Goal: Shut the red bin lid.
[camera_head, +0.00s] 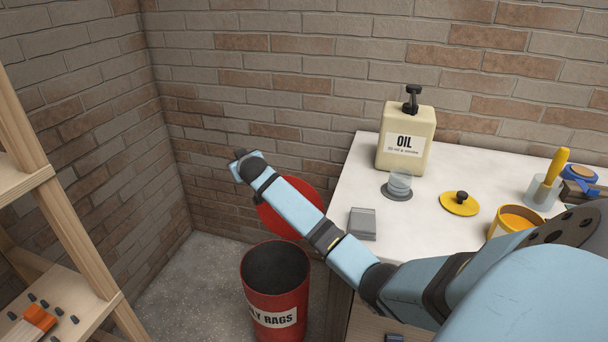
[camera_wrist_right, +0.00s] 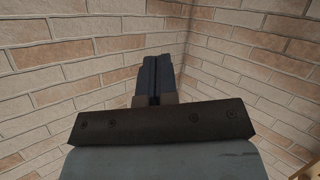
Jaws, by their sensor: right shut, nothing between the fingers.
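The red bin (camera_head: 275,292) stands on the floor left of the workbench, with a white label that ends in "Y RAGS". Its mouth is open and the inside looks dark and empty. The round red lid (camera_head: 281,222) is raised upright behind the bin, partly hidden by my right arm. My right gripper (camera_head: 240,155) is up and left of the lid, near the brick wall and apart from the lid. In the right wrist view the gripper (camera_wrist_right: 156,78) has its fingers together with nothing between them. My left gripper is not in view.
The white workbench (camera_head: 350,195) at the right holds an oil bottle (camera_head: 403,140), a grey block (camera_head: 363,224), a yellow lid (camera_head: 459,204) and a yellow tin (camera_head: 512,222). A wooden shelf (camera_head: 75,225) stands at the left. Floor between shelf and bin is clear.

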